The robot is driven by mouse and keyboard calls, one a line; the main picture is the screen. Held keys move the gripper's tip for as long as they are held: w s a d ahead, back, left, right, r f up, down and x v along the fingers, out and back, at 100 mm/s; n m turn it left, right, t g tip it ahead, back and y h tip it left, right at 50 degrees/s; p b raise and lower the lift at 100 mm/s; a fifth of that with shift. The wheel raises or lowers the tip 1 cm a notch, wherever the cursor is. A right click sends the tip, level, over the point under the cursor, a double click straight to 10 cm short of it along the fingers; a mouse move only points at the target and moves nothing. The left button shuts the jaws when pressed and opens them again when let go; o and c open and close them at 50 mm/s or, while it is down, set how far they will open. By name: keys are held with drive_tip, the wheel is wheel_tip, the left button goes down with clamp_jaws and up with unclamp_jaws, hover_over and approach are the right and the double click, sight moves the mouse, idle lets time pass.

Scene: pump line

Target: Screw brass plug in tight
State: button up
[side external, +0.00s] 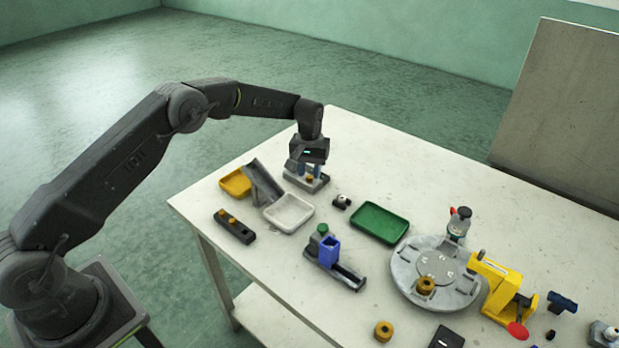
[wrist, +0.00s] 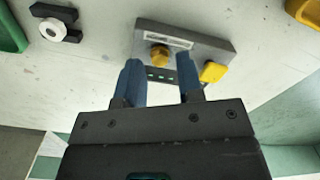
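The brass plug (wrist: 160,57) sits on a grey block (wrist: 213,46) with a light label strip and small green lights, seen in the wrist view. My gripper (wrist: 158,72) has two blue fingers spread apart, one to each side of the plug's line, with visible gaps beside it. In the side view, my gripper (side external: 303,170) points down over the grey block (side external: 318,184) at the table's far left, and the plug (side external: 309,178) shows just below the fingers. How deep the plug sits in the block is hidden.
A yellow piece (wrist: 213,72) stands on the block's right end in the wrist view. Nearby are a grey chute (side external: 262,183), a white tray (side external: 289,222), a small black part (side external: 342,202) and a green tray (side external: 380,222). A round grey turntable (side external: 405,278) stands farther right.

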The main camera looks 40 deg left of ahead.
drive_tip(key=shift+f, duration=0.6)
drive_tip(key=shift+c, duration=0.2)
drive_tip(key=c, duration=0.6)
